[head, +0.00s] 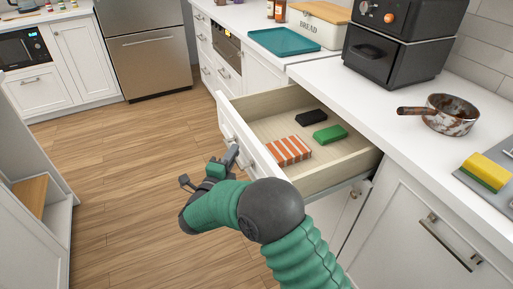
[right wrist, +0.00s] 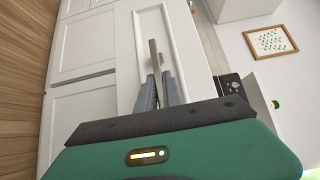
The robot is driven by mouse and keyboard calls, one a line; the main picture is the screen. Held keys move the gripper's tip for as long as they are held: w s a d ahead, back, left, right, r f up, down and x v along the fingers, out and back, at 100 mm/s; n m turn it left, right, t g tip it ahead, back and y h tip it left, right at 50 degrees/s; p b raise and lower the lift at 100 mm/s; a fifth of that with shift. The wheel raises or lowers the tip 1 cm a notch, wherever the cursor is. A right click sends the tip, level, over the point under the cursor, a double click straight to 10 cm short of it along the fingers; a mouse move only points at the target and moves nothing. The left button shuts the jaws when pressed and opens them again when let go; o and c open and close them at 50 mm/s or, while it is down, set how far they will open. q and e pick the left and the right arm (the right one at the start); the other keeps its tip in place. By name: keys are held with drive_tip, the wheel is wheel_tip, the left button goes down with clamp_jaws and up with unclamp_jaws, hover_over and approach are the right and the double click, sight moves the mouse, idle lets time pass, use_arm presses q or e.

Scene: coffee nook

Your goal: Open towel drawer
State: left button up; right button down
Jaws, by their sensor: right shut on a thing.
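The towel drawer (head: 331,176) is pulled well out from the counter in the head view. Inside it lie an orange-and-white striped towel (head: 288,151), a green item (head: 329,133) and a black item (head: 311,116). My right gripper (head: 230,158) is at the drawer's front, at its handle. In the right wrist view the gripper's fingers (right wrist: 159,92) are shut on the metal handle (right wrist: 154,55), with the white drawer front just behind. My left gripper is in neither view.
The counter above holds a black oven (head: 395,55), a rusty pan (head: 440,113), a yellow-green sponge (head: 487,172) and a teal tray (head: 284,41). A bread box (head: 318,24) stands behind the tray. The wooden floor (head: 130,170) left of the drawer is clear.

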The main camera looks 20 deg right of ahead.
drive_tip(key=a, duration=0.8)
drive_tip(key=shift+s+a+f+b, duration=0.3)
drive_tip(key=shift+s+a+b, duration=0.05)
drive_tip(key=shift+s+a, duration=0.1)
drive_tip(key=c, duration=1.5)
unclamp_jaws()
drive_tip(key=shift+w+d, duration=0.1)
drive_tip(key=shift+w, duration=0.05)
drive_tip(key=shift+r, duration=0.1)
